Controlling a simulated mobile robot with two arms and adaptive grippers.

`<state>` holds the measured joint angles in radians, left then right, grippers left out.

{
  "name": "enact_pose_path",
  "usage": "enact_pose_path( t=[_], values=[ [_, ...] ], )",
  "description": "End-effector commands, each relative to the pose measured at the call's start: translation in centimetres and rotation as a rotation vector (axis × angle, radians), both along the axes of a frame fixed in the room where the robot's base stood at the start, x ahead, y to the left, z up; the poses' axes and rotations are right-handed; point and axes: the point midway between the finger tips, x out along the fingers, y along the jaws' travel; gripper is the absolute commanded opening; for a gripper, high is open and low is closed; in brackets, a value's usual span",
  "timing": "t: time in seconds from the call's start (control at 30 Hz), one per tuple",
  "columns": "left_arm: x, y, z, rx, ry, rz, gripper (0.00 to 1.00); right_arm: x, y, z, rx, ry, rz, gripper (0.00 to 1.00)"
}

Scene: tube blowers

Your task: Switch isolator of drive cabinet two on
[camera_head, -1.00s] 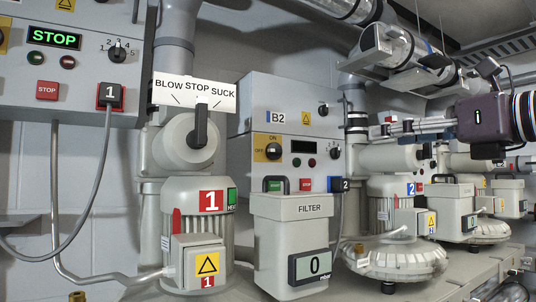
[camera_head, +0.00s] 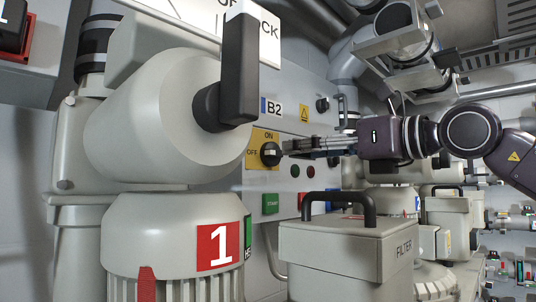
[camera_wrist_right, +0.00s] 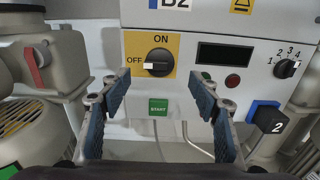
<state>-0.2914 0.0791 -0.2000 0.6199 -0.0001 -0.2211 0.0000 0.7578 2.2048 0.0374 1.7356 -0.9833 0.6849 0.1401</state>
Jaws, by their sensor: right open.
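The isolator of drive cabinet two is a black rotary knob (camera_head: 270,153) on a yellow plate marked ON and OFF, on the grey cabinet labelled B2 (camera_head: 285,86). In the right wrist view the knob (camera_wrist_right: 158,63) has its white mark pointing left at OFF. My right gripper (camera_head: 288,147) reaches in from the right with its fingertips close to the knob. In the right wrist view this gripper (camera_wrist_right: 155,90) is open and empty, its fingers on either side below the knob; contact is not visible. My left gripper is out of view.
A large blower valve with a black handle (camera_head: 239,70) fills the near left. The filter box (camera_head: 330,250) with a black handle stands below my right gripper. A green START button (camera_wrist_right: 158,107) sits under the isolator, and a display (camera_wrist_right: 225,53) is beside it.

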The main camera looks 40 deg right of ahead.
Motion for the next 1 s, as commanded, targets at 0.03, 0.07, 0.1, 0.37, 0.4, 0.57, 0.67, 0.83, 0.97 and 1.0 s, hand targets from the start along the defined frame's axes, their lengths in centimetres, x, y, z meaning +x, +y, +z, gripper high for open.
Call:
enact_pose_path(
  t=[0.03, 0.07, 0.1, 0.37, 0.4, 0.57, 0.67, 0.83, 0.97, 1.0],
  values=[
    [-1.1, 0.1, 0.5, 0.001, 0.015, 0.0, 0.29, 0.7, 0.1, 0.1, -0.001, 0.006, 0.0, 0.56],
    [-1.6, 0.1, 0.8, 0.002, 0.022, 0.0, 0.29, 1.2, 0.1, 0.1, -0.001, 0.007, 0.001, 0.56],
    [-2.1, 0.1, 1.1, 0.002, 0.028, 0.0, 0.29, 1.9, 0.2, 0.1, -0.001, 0.008, 0.001, 0.56],
    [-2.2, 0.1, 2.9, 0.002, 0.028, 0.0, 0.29, 5.8, 0.5, 0.1, 0.0, 0.007, 0.0, 0.56],
    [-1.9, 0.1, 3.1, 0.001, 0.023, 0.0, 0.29, 6.2, 0.5, 0.1, 0.001, 0.006, 0.0, 0.56],
    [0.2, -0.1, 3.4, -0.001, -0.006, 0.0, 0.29, 7.0, 0.6, 0.0, 0.0, 0.003, 0.0, 0.56],
    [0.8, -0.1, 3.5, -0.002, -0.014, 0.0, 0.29, 7.1, 0.6, -0.1, 0.0, 0.002, 0.0, 0.56],
    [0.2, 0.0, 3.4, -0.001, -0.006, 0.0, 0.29, 7.1, 0.6, -0.1, 0.0, 0.002, 0.0, 0.54],
    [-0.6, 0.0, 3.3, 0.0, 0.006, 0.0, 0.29, 7.1, 0.6, -0.1, 0.0, 0.002, 0.0, 0.4],
    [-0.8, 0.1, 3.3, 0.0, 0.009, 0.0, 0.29, 7.1, 0.6, -0.1, 0.0, 0.002, 0.0, 0.35]
  ],
)
